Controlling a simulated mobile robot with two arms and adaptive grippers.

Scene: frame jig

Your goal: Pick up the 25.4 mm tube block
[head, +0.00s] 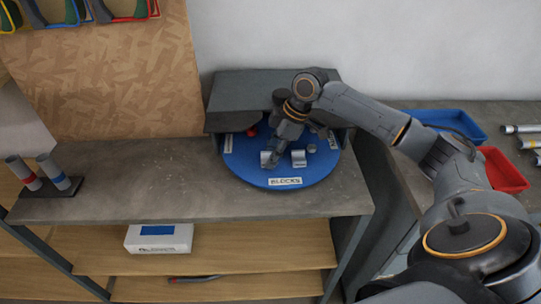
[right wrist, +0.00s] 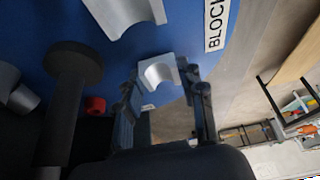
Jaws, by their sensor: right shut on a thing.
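My right gripper (head: 275,153) reaches down onto the blue round turntable (head: 245,176) on the bench. It is shut on a small silver tube block with a curved hollow (right wrist: 157,71), which sits between its fingers in the right wrist view. In the head view this block (head: 266,158) shows at the fingertips, partly hidden by them. A larger silver block (head: 298,159) stands to its right, apart from it; a larger hollowed block (right wrist: 125,12) shows at the top of the wrist view. I cannot read any size on the blocks. My left gripper is not in view.
A grey hood (head: 228,103) covers the back of the turntable. A white label reads BLOCKS (head: 285,181). A stand with two tubes (head: 45,186) is at the left. Blue (head: 452,122) and red (head: 504,170) trays lie on the right bench. The bench's middle is clear.

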